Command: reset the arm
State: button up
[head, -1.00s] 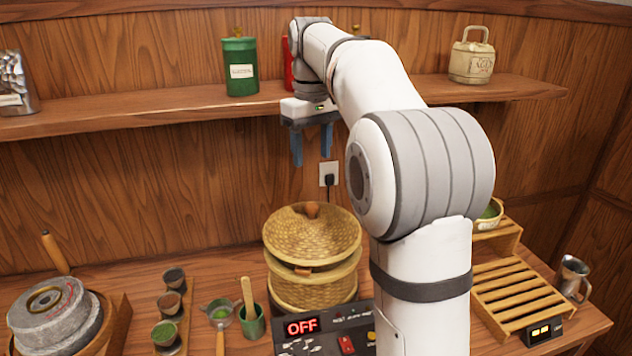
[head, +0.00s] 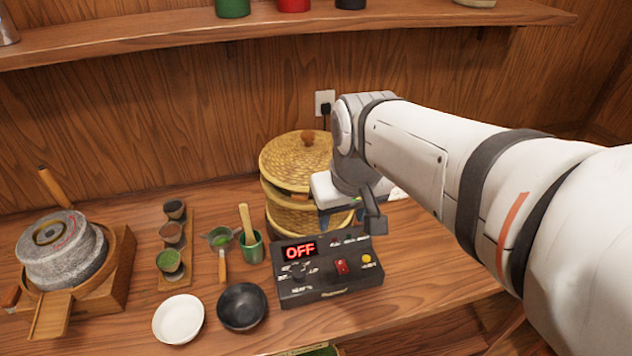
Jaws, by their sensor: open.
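My gripper (head: 345,214) hangs in front of the woven steamer basket (head: 298,160), just above the back of the black control box (head: 328,275). Its jaws are open and I see nothing held between them. The fingers are partly hidden by the gripper's own body and wrist. My arm reaches in from the right edge and covers the right part of the counter. The control box display reads OFF in red.
A stone mill (head: 62,250) stands at the left. Small cups sit on a wooden rack (head: 188,232) beside a green cup (head: 252,246) with a wooden tool. A white bowl (head: 178,319) and a black bowl (head: 242,306) stand in front. A shelf (head: 150,40) runs above.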

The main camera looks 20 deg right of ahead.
jog(key=s+f, duration=0.3)
jog(key=shift+s+a+f, duration=0.15)
jog(key=shift+a+f, duration=0.05)
jog(key=shift+a, duration=0.1)
jog(key=shift+c, duration=0.4)
dwell(1.6)
